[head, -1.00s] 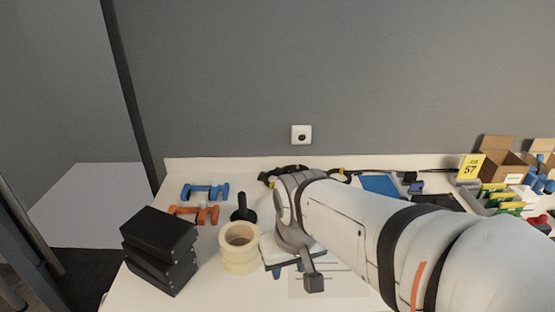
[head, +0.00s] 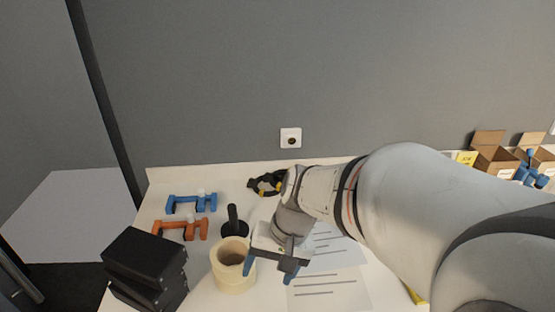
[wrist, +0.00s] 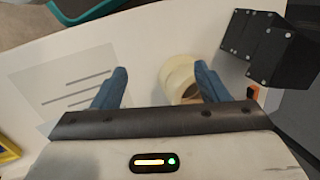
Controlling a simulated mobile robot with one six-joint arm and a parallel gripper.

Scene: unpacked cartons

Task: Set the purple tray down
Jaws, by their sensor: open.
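I see no purple tray in the head view or the wrist view. My gripper (head: 269,272) has its blue fingers apart above the white table (head: 210,297), just right of the tape rolls (head: 232,277). In the wrist view my gripper (wrist: 160,70) shows nothing held between its fingers. The tape rolls (wrist: 179,72) lie beyond them, close to the right finger. My arm hides much of the table's right side in the head view.
Black boxes (head: 147,258) are stacked at the left. Orange (head: 180,230) and blue clamps (head: 192,204) and a black-handled tool (head: 233,220) lie behind. Printed sheets (head: 335,290) lie right of my gripper. Cartons (head: 495,160) stand far right. A teal-edged object (wrist: 88,10) shows in the wrist view.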

